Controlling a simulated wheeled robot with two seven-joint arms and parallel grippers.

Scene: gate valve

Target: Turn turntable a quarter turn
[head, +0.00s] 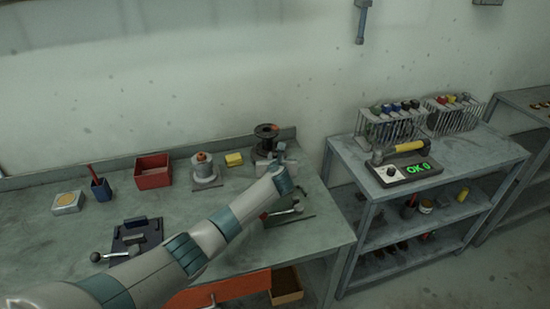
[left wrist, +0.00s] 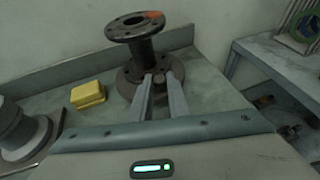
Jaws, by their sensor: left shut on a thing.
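The turntable (left wrist: 126,84) is a dark round base at the back right of the workbench. A dark flanged pipe piece (left wrist: 134,50) stands upright on it, with an orange mark on its top flange. The pipe piece also shows in the head view (head: 267,131), where my left arm partly hides the base. My left gripper (left wrist: 160,80) reaches the near right edge of the turntable. Its fingers are shut on a small peg (left wrist: 159,77) at that rim. It also shows in the head view (head: 273,160), its fingertips hard to make out. My right gripper is not in view.
A yellow block (head: 234,159), a grey round fixture (head: 205,172) and a red bin (head: 153,171) stand left of the turntable. A dark vise-like fixture (head: 137,236) lies nearer. Shelves (head: 345,160) stand to the right, across a gap.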

